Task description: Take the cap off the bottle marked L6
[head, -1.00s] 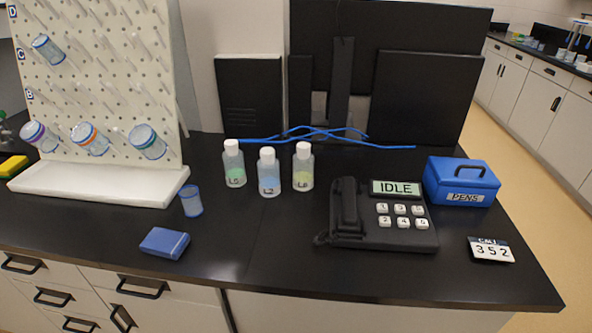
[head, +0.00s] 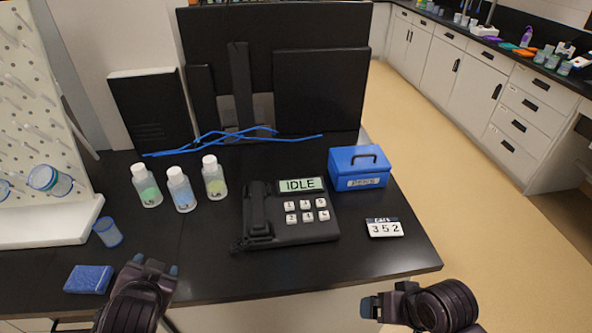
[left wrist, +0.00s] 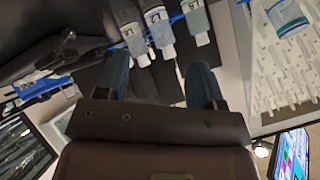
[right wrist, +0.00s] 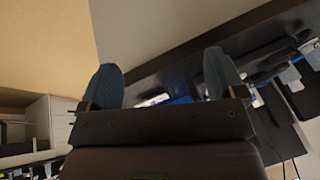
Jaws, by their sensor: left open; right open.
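Three bottles with white caps stand in a row on the black bench. The right one, the L6 bottle (head: 214,180), holds yellow-green liquid and its white cap (head: 209,162) is on. The L2 bottle (head: 181,192) is in the middle and the L5 bottle (head: 147,188) at left. My left gripper (head: 155,267) is open and empty at the bench's front edge, nearer than the bottles. My right gripper (head: 378,301) is open and empty in front of the bench, at lower right.
A black phone (head: 290,214) showing IDLE stands right of the bottles. Blue cables (head: 235,135) lie behind the bottles. A blue cup (head: 107,232), a blue block (head: 89,279) and a pegboard (head: 30,130) are left.

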